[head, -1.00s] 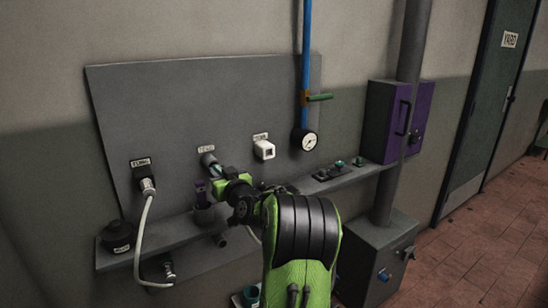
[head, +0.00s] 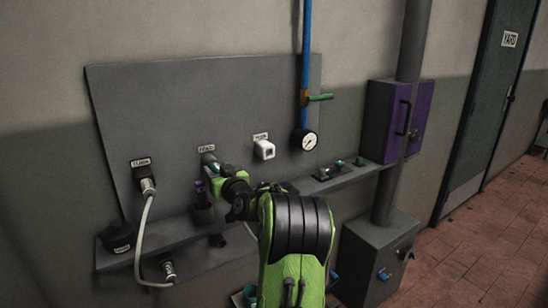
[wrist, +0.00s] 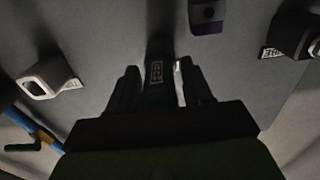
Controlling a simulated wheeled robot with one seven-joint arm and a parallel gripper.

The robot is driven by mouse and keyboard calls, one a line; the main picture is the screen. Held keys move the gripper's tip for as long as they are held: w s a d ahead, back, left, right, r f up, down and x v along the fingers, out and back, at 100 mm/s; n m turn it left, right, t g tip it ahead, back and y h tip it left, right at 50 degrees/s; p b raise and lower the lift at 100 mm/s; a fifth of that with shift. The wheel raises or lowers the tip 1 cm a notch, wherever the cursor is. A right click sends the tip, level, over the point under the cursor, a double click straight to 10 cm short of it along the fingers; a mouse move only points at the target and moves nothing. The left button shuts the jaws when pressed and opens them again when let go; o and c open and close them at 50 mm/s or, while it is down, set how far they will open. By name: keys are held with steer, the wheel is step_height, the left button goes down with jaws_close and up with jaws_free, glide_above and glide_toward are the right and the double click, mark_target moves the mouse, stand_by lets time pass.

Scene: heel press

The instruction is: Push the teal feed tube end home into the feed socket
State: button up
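The feed socket (head: 207,158) is a grey cylinder low on the wall panel, under a small white label. A bit of teal, the feed tube end (head: 213,167), shows at its mouth, right by my gripper (head: 219,174). How deep the tube end sits is hidden. In the wrist view my gripper (wrist: 160,82) has dark finger shapes on either side of a dark labelled piece (wrist: 157,72) in front of the panel. Teal is not visible there, and whether the fingers grip anything is unclear.
A white socket (head: 264,149) is to the right and a dark socket with a pale hose (head: 147,186) to the left.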

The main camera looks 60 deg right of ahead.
steer(key=shift+o, duration=0.5)
steer(key=b+v, duration=0.3)
steer(key=v, duration=1.2)
steer(key=shift+s+a, duration=0.2)
steer(key=shift+s, duration=0.15)
